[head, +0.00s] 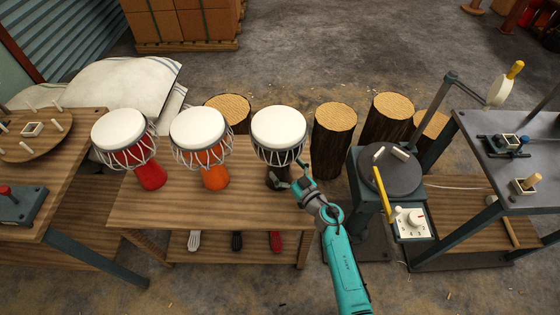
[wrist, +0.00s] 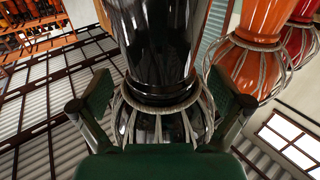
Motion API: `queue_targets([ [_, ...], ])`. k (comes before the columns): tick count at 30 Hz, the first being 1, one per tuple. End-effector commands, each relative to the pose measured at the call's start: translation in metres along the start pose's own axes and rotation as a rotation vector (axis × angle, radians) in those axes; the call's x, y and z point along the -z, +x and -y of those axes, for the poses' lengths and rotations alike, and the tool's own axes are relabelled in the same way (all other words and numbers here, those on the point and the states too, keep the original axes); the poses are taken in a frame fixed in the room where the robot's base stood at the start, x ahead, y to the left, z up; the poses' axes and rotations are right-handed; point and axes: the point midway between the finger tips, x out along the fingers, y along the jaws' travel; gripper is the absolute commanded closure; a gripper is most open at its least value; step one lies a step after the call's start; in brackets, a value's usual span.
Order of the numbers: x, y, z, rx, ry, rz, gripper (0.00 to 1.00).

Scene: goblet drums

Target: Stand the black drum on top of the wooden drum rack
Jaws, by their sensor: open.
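The black drum (head: 279,128) has a white head, pale cords and a dark foot. It stands upright at the right end of the wooden drum rack (head: 230,212), its foot partly hidden by my gripper (head: 290,182). In the wrist view the glossy black drum (wrist: 160,50) appears upside down. There my gripper (wrist: 160,100) is open, one finger on each side of the drum's narrow part. I cannot tell whether either finger touches it.
A red drum (head: 150,176) and an orange drum (head: 214,178) stand left on the rack. Log stumps (head: 333,135) stand behind. A dark round stand (head: 390,172) is close at right, beside a grey-topped bench (head: 505,155). Small items (head: 237,241) lie on the lower shelf.

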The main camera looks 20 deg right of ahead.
Motion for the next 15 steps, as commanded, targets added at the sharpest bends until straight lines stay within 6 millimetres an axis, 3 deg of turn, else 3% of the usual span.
queue_targets([
  [6,-0.001,-0.045,-0.001,-0.003,0.002,0.001,0.00],
  [15,0.000,-0.077,0.000,-0.001,0.001,0.000,0.00],
])
